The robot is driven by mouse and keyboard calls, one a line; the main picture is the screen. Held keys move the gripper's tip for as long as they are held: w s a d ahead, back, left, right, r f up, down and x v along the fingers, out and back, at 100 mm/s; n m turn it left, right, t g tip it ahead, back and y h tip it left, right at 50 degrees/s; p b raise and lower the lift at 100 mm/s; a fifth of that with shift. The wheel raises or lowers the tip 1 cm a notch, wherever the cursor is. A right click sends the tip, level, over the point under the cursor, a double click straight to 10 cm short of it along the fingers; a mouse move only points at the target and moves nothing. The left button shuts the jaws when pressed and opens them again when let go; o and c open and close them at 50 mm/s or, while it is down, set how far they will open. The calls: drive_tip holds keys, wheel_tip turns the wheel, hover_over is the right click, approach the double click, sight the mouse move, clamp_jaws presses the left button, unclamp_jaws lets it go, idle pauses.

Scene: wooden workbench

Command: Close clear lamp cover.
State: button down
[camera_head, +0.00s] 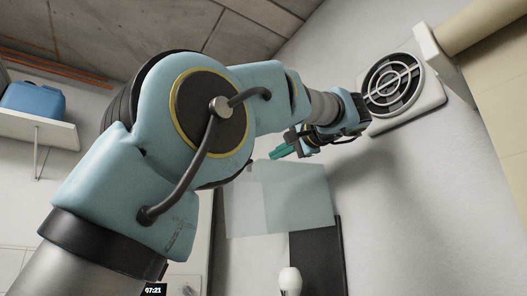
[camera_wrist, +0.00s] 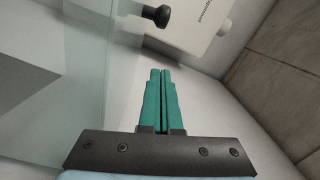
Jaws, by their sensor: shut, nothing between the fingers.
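The clear lamp cover appears to be the pale see-through panel (camera_head: 300,205) at the wall, below my gripper in the head view. In the wrist view, a clear pane (camera_wrist: 85,60) fills the left side. A black knob (camera_wrist: 156,15) shows at the top, near the pane's edge. My gripper (camera_wrist: 161,72) has green fingers pressed together with nothing between them. Its fingertips show in the head view (camera_head: 279,154), just above the panel's top edge. I cannot tell whether they touch it. The cover's hinge and how far it stands open are unclear.
A round vent (camera_head: 394,84) is on the wall at upper right, close to my wrist. A white bulb-shaped thing (camera_head: 290,280) stands below the panel, before a dark strip (camera_head: 328,250). A white box with lettering (camera_wrist: 190,25) is beyond my fingers. A blue container (camera_head: 33,101) sits on a shelf at left.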

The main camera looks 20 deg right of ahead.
drive_tip(key=shift+w+a+f, duration=0.1)
drive_tip(key=shift+a+f, duration=0.1)
drive_tip(key=shift+a, duration=0.45)
drive_tip(key=shift+a+f, duration=0.25)
drive_tip(key=shift+a, duration=0.4)
drive_tip(key=shift+w+a+f, duration=0.1)
drive_tip(key=shift+a+f, duration=0.1)
drive_tip(key=shift+a, duration=0.45)
